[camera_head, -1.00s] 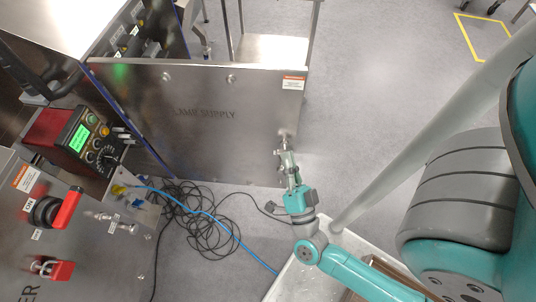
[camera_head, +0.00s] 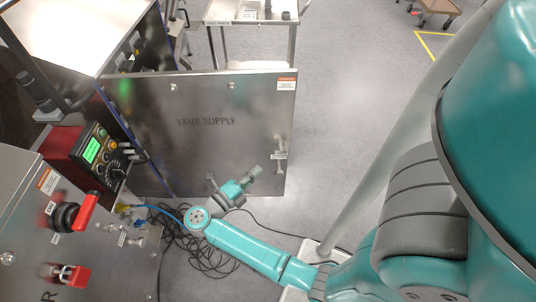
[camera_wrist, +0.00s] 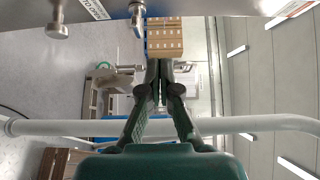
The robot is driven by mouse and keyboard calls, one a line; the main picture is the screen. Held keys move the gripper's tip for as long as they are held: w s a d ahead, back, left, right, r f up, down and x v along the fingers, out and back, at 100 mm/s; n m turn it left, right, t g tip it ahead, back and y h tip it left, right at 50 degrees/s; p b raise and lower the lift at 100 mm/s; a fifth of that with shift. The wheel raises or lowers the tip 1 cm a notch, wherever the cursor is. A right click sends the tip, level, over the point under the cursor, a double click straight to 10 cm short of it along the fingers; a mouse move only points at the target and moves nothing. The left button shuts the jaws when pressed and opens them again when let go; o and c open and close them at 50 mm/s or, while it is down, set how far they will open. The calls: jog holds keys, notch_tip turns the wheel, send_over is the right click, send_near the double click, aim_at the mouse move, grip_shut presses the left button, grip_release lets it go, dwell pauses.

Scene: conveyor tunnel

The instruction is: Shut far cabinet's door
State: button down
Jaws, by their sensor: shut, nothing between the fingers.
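The far cabinet (camera_head: 75,38) stands at the upper left. Its steel door (camera_head: 205,148), lettered LAMP SUPPLY, stands wide open, hinged at its left edge, with the lettered face toward me. The door handle (camera_head: 280,155) is near the free right edge. My gripper (camera_head: 258,170) is in front of this face, just left of the handle, pointing right. In the wrist view the fingers (camera_wrist: 160,65) are together and empty. The door's metal surface (camera_wrist: 100,8) runs along the top there, with a handle part (camera_wrist: 137,18) near the fingertips. I cannot tell whether they touch.
A nearer cabinet (camera_head: 60,235) with red switches and a red control box (camera_head: 62,148) stand at the left. Black cables (camera_head: 190,250) lie on the floor below the door. A steel cart (camera_head: 248,20) stands behind the door. The floor right of the door is clear.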

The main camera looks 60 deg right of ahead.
send_near(283, 139)
jog(key=s, duration=0.1)
jog(key=s+d, duration=0.2)
jog(key=shift+s, duration=0.35)
jog(key=shift+w+d, duration=0.25)
jog(key=shift+d, duration=0.3)
jog(key=shift+w+d, duration=0.25)
jog(key=shift+d, duration=0.35)
jog(key=shift+w+d, duration=0.4)
jog(key=shift+d, duration=0.35)
